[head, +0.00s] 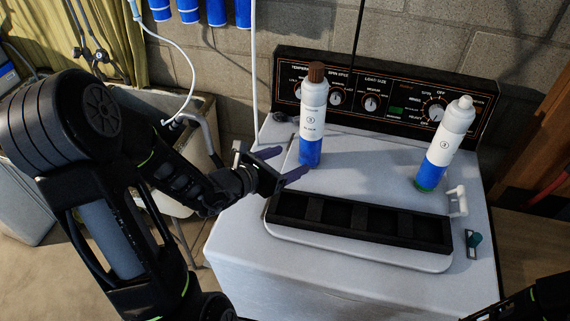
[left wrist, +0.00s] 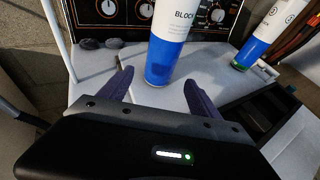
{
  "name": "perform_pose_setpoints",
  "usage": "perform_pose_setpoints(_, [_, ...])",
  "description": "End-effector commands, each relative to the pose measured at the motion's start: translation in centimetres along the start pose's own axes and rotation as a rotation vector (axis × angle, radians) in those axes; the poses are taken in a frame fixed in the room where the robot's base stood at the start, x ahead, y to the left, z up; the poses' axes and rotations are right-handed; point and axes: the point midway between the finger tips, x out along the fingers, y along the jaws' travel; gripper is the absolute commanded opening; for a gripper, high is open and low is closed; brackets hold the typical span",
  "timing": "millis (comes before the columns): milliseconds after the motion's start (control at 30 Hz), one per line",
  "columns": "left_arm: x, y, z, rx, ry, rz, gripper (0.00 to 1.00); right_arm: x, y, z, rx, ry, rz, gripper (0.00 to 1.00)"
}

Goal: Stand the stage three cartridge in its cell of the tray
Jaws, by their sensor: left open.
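A white and blue cartridge with a brown cap (head: 312,117) stands upright on the washer top, left of centre. Its label reads "BLOCK" in the left wrist view (left wrist: 170,60); its circled number is too small to read surely. A second white and blue cartridge (head: 444,143), with a white cap and green base, stands at the right; its number is also unclear. The black tray (head: 350,237) lies in front of both, and its visible cells look empty. My left gripper (head: 282,163) is open and empty, its purple fingers pointing at the brown-capped cartridge, which stands just beyond the fingertips.
The washer's control panel (head: 375,98) rises behind the cartridges. A white fitting (head: 457,201) and a small dark green item (head: 473,243) lie right of the tray. A utility sink is at the left. The washer top between the cartridges is clear.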

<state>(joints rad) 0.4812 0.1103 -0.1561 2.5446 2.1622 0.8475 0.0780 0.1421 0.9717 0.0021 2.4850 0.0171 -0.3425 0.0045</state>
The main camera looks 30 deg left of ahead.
Motion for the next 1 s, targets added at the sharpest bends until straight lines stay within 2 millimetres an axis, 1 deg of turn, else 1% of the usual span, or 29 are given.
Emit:
perform_pose_setpoints(33, [0.5,0.0,-0.5,0.003,-0.003,0.000,0.73,1.1,0.3,0.0,-0.001,0.002,-0.002,0.57])
perform_pose_setpoints(167, [1.6,-0.1,-0.6,0.005,-0.004,0.000,0.73,3.0,0.7,-0.1,-0.004,0.008,-0.007,0.57])
perform_pose_setpoints(233, [2.5,-0.1,-0.3,0.001,-0.001,-0.001,0.73,2.8,0.6,-0.1,-0.004,0.008,-0.009,0.57])
perform_pose_setpoints(600, [8.1,-0.1,-0.2,0.001,-0.001,-0.002,0.73,4.3,1.0,-0.4,-0.010,0.015,-0.015,0.57])
perform_pose_setpoints(667, [7.7,0.0,0.1,0.000,-0.001,0.000,0.68,4.0,0.9,-0.4,-0.009,0.014,-0.015,0.57])
perform_pose_setpoints(1000, [7.6,0.0,0.0,0.000,-0.001,0.001,0.40,4.0,0.9,-0.4,-0.009,0.014,-0.015,0.57])
